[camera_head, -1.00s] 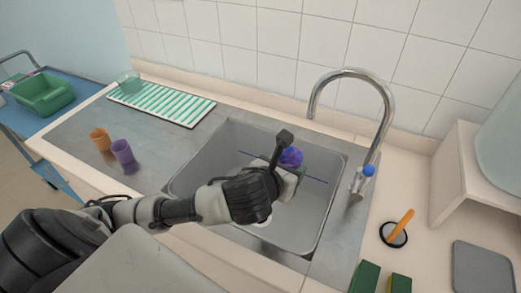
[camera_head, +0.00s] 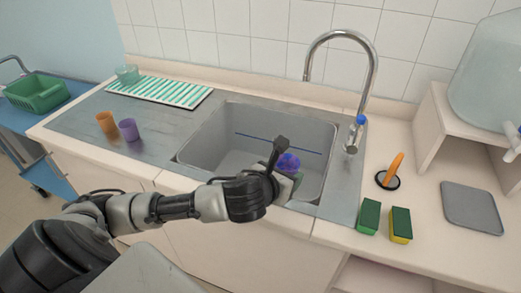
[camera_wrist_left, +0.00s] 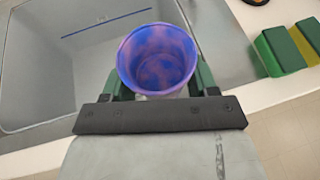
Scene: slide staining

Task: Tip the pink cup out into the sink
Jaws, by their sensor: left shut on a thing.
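The cup (camera_head: 288,163) shows as a blue and purple mouth with pink patches. My left gripper (camera_head: 289,178) is shut on it, near the front right part of the sink (camera_head: 225,125). In the left wrist view I look into the cup (camera_wrist_left: 157,60) between the two green fingers. Its inside is blue with pink blotches, and its outer side is mostly hidden. It looks roughly upright, though its exact tilt is hard to tell. The grey basin (camera_wrist_left: 40,75) lies to its left in that view. My right gripper is not in view.
The faucet (camera_head: 371,75) arches over the sink's back right. An orange cup (camera_head: 107,123) and a purple cup (camera_head: 129,130) stand left of the basin, before a striped drying mat (camera_head: 160,96). Two sponges (camera_head: 369,216) and an orange-handled tool (camera_head: 391,172) lie on the right counter.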

